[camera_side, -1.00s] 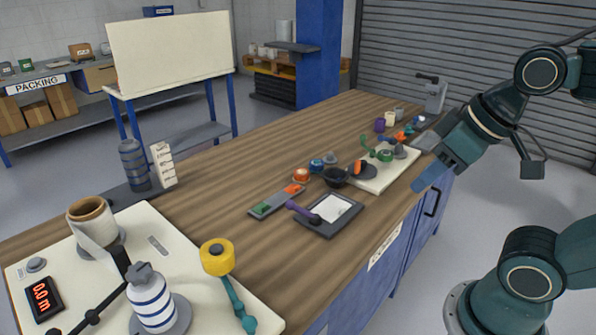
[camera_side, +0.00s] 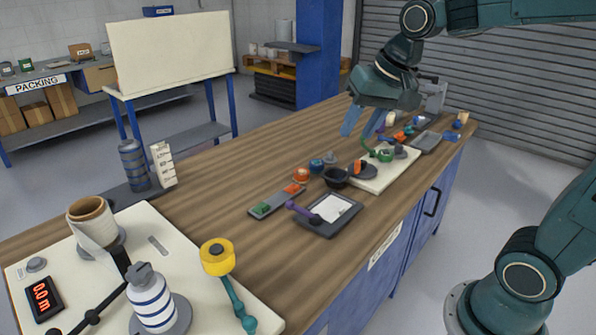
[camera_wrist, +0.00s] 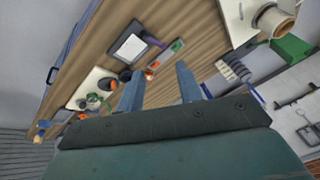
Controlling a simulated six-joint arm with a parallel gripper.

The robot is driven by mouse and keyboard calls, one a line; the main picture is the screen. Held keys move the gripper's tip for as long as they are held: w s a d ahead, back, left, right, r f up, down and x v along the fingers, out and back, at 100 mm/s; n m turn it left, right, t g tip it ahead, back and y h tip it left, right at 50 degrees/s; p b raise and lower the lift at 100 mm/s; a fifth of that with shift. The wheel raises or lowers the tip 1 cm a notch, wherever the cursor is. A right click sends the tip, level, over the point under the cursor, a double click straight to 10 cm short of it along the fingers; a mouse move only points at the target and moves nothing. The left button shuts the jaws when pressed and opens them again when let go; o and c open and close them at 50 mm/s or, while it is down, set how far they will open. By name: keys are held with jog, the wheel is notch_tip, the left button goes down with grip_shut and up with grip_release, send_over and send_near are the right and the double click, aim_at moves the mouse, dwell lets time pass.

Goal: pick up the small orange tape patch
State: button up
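A small orange patch (camera_side: 292,188) lies on the far end of a narrow grey strip tray (camera_side: 276,201), with a green patch (camera_side: 262,208) at its near end. The tray also shows in the wrist view (camera_wrist: 168,54), its orange end just beyond my fingertips in the picture. My gripper (camera_side: 361,127) is open and empty, high above the far part of the bench, behind and to the right of the tray. In the wrist view its two fingers (camera_wrist: 157,75) are spread wide, with bench wood between them.
A dark clipboard-like pad (camera_side: 333,214) with a purple-handled tool lies right of the tray. A black bowl (camera_side: 335,178), an orange roll (camera_side: 301,174) and a blue roll (camera_side: 316,165) stand close behind it. A cream board (camera_side: 374,184) holds more items. Bare wood lies left of the tray.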

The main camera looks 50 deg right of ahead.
jog(key=w+d+f+m, duration=0.3)
jog(key=w+d, duration=0.1)
jog(key=w, duration=0.3)
jog(key=w+d+f+m, duration=0.3)
jog(key=w+d, duration=0.1)
jog(key=w, duration=0.4)
jog(key=w+d+f+m+g+y, duration=0.1)
jog(key=w+d+f+m, duration=0.5)
jog(key=f, duration=0.7)
jog(key=w+d, duration=0.2)
jog(key=d, duration=0.1)
jog(key=shift+w+f, duration=0.35)
jog(key=shift+w, duration=0.05)
jog(key=shift+d+f, duration=0.1)
send_over(297, 186)
jog(key=s+d, duration=0.1)
jog(key=s, duration=0.1)
jog(key=shift+f, duration=3.95)
jog(key=shift+a+x, duration=0.1)
jog(key=shift+x, duration=1.2)
jog(key=shift+a+x, duration=0.15)
jog(key=shift+x, duration=1.15)
jog(key=shift+s, duration=0.15)
